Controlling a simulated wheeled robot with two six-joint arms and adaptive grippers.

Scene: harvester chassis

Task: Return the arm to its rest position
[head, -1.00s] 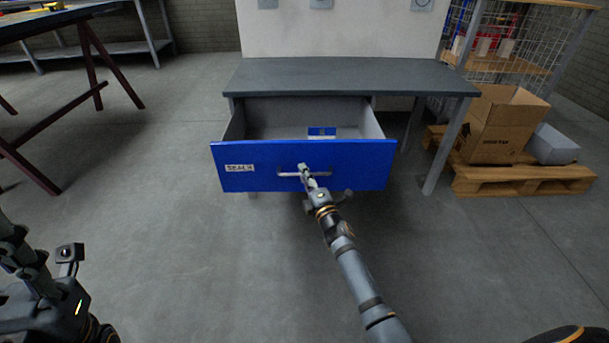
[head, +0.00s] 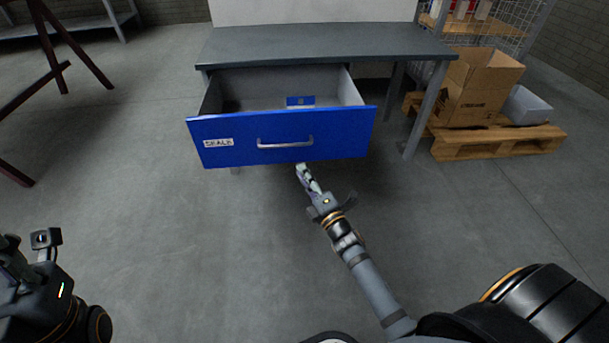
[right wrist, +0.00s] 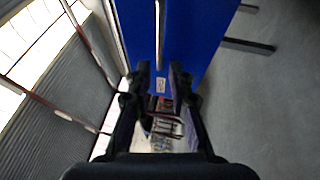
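The blue-fronted drawer (head: 350,140) stands pulled out from under the grey workbench (head: 325,45). Its metal handle (head: 285,143) is free. My right gripper (head: 302,171) is just in front of and below the handle in the head view, apart from it. In the right wrist view my right gripper (right wrist: 160,78) has its two fingers spread with nothing held; the blue drawer front (right wrist: 185,40) and handle (right wrist: 158,22) show beyond. Part of my left arm is at the lower left of the head view; its fingers cannot be made out clearly.
A small blue item (head: 300,101) lies in the drawer. A wooden pallet (head: 490,143) with a cardboard box (head: 480,90) and a grey bin (head: 528,108) stands at the right. A dark red trestle leg (head: 75,50) is at the upper left. The floor between is clear.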

